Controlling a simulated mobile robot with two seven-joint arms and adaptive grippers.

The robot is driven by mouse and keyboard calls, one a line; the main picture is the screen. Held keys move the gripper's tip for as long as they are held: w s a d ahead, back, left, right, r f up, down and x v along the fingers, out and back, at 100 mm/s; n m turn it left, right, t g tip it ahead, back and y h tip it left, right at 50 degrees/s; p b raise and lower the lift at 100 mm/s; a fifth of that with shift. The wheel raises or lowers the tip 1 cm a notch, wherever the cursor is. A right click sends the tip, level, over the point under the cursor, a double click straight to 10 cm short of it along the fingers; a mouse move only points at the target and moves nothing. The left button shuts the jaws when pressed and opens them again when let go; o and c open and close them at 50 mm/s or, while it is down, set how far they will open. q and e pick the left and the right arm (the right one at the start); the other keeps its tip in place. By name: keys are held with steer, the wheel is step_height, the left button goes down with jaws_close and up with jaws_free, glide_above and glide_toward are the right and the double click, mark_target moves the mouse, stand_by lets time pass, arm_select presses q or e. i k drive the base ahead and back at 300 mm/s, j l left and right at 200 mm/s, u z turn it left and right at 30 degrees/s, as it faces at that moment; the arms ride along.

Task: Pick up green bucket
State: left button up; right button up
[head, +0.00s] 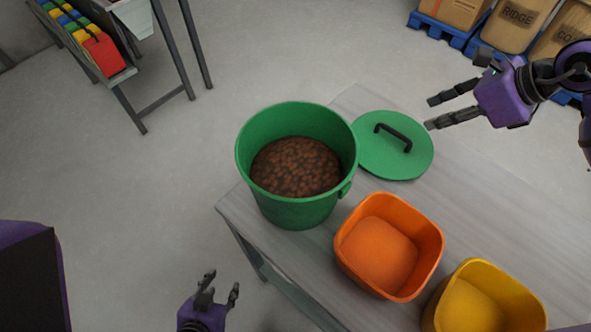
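The green bucket (294,212) stands upright at the left end of the grey table and holds brown pellets or beans (297,166). A round green lid (396,160) with a black handle lies flat on the table behind and right of the bucket. My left gripper (222,284) is below and left of the bucket, in front of the table's edge, with fingers apart and nothing between them. My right gripper (435,112) is at the upper right, near the lid and clear of the bucket, with fingers spread and empty.
An orange tub (345,262) and a yellow tub (441,308) stand on the grey table (238,207), right of the bucket. A rack with coloured bins (103,53) stands at the upper left. Sacks (514,22) and a box on blue pallets (447,33) are at the upper right. Floor left of the table is clear.

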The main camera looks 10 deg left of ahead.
mark_target(297, 160)
steer(key=k+j, duration=1.25)
